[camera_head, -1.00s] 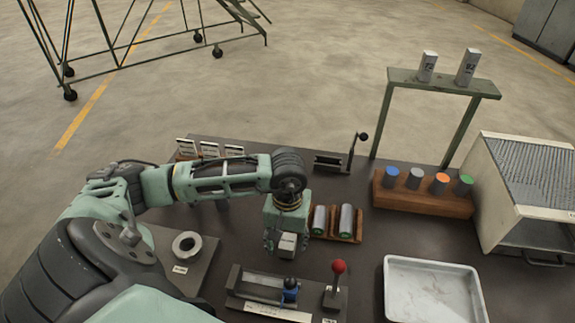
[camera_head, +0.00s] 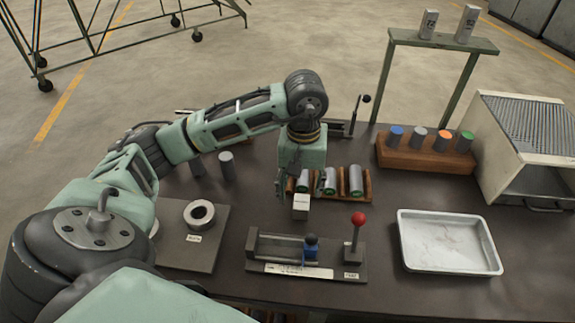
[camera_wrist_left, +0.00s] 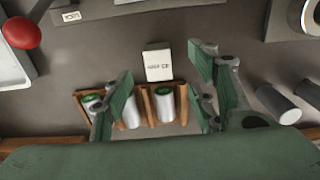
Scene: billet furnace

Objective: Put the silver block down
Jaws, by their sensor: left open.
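Three silver cylindrical blocks lie side by side in a wooden rack (camera_head: 369,190) on the dark table. In the head view they are the left block (camera_head: 303,181), middle block (camera_head: 330,181) and right block (camera_head: 355,180). The left wrist view shows them with green ends. My left gripper (camera_head: 301,183) is open and empty, above the rack's left part. Its fingers stand apart in the wrist view (camera_wrist_left: 162,92), with the head view's left block (camera_wrist_left: 164,104) between them. A white label card (camera_head: 300,202) stands before the rack. My right gripper is out of view.
A lever fixture with a red knob (camera_head: 358,218) is in front of the rack. A white tray (camera_head: 450,250) lies right, near a wooden holder (camera_head: 425,158) with coloured pegs. A shelf frame (camera_head: 440,42) stands behind. A ring (camera_head: 199,213) sits on a plate to the left.

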